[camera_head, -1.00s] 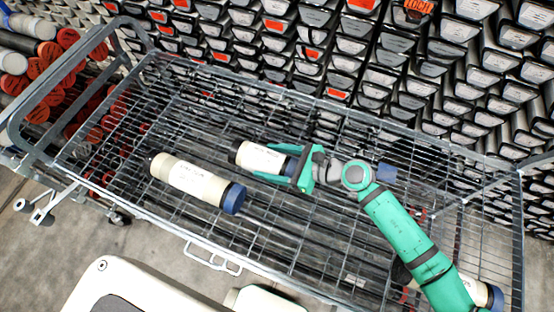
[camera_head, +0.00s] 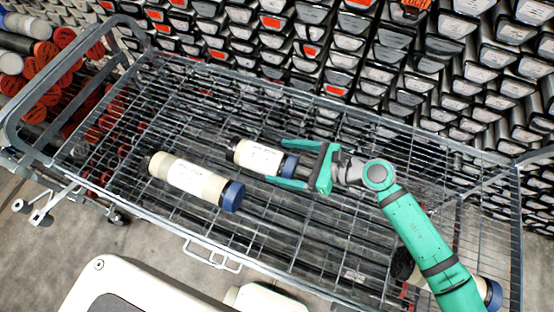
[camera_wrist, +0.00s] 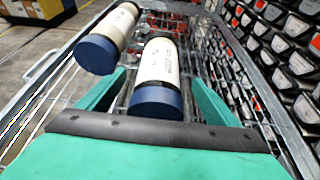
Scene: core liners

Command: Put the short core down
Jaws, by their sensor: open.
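The short core (camera_head: 259,157), a white cylinder with a blue cap and a dark far end, lies in the wire cart (camera_head: 200,262). My gripper (camera_head: 284,162) is open, with its green fingertips on either side of the blue-capped end. In the wrist view the short core (camera_wrist: 158,72) points away from me between the spread fingers of my gripper (camera_wrist: 158,92), with a gap to each. A longer white core (camera_head: 188,179) with a blue cap lies beside it, to the left and nearer; it also shows in the wrist view (camera_wrist: 112,27).
Another blue-capped core (camera_head: 490,292) lies at the cart's right end, partly hidden by my arm. Racks of core trays (camera_head: 420,70) rise behind the cart. Red-capped cores (camera_head: 45,75) are stacked at the left. The cart's wire floor between the cores and my arm is bare.

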